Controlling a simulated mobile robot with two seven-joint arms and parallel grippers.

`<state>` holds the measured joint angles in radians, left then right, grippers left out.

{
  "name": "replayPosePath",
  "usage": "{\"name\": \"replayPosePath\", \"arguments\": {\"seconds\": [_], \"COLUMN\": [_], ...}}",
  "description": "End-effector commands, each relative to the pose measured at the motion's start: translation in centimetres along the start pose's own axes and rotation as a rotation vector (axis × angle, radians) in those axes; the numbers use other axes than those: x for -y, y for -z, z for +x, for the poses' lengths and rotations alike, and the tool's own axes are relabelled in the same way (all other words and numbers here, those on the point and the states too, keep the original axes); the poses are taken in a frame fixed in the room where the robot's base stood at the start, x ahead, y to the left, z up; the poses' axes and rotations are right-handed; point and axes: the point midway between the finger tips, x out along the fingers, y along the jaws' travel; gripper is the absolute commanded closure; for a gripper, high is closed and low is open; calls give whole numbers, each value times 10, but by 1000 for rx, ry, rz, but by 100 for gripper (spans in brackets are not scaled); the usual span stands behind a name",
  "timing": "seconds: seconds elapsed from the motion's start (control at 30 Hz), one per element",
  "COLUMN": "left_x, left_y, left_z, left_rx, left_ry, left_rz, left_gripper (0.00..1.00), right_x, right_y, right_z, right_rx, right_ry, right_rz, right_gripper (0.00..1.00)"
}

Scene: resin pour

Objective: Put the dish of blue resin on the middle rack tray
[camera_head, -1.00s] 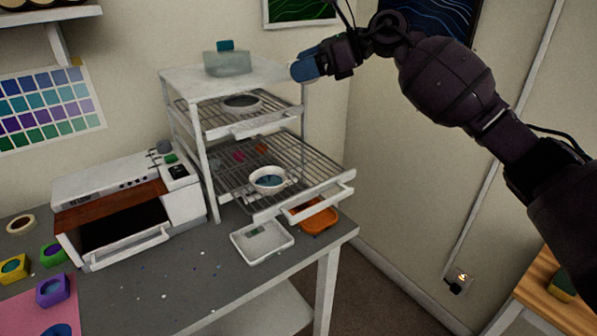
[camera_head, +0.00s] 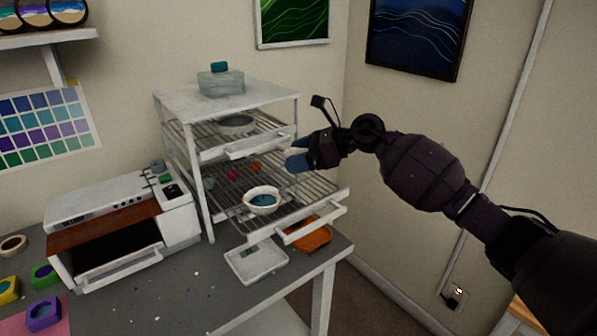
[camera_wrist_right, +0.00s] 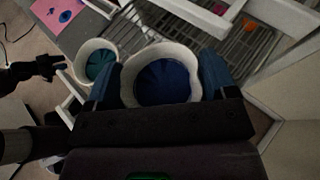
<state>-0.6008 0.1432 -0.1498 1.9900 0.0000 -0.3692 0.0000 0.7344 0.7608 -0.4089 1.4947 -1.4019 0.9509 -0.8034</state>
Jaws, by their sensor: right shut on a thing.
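My right gripper (camera_head: 298,160) is at the right side of the rack, just above the pulled-out middle rack tray (camera_head: 325,207). In the right wrist view its blue fingers are shut on a white dish of blue resin (camera_wrist_right: 162,82), one finger on each side, with the wire tray below. In the head view the held dish is mostly hidden by the fingers. Another white dish with teal resin (camera_head: 262,201) stands on the middle tray; it also shows in the right wrist view (camera_wrist_right: 97,62). A dark shape at that view's left edge looks like my left gripper (camera_wrist_right: 48,68); its jaws are unclear.
The upper tray holds a grey dish (camera_head: 237,122). A glass-like box (camera_head: 221,84) stands on the rack top (camera_head: 262,92). Small coloured pieces lie farther back on the middle tray. A white tray (camera_head: 236,270) and an orange tray (camera_head: 318,240) are lower in front.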

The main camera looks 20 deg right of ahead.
Motion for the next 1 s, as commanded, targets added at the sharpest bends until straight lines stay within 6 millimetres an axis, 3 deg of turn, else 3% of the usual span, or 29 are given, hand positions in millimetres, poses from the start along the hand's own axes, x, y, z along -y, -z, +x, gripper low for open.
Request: {"name": "replayPosePath", "arguments": {"seconds": [0.4, 0.83, 0.87, 1.0], "left_x": [0, 0, 0, 0], "left_y": [1, -3, -2, -2], "left_z": [-1, 1, 1, 0], "left_rx": [-1, 1, 1, 1], "left_ry": [0, 0, 0, 0], "left_rz": [0, 0, 0, -1], "left_gripper": [60, 60, 60, 60], "right_x": [0, 0, 0, 0], "right_y": [38, 44, 44, 43], "right_z": [16, 18, 18, 18], "right_rx": [1, 0, 0, 0], "right_ry": [1, 1, 1, 1], "right_rz": [2, 0, 0, 0], "right_gripper": [46, 46, 19, 0]}}
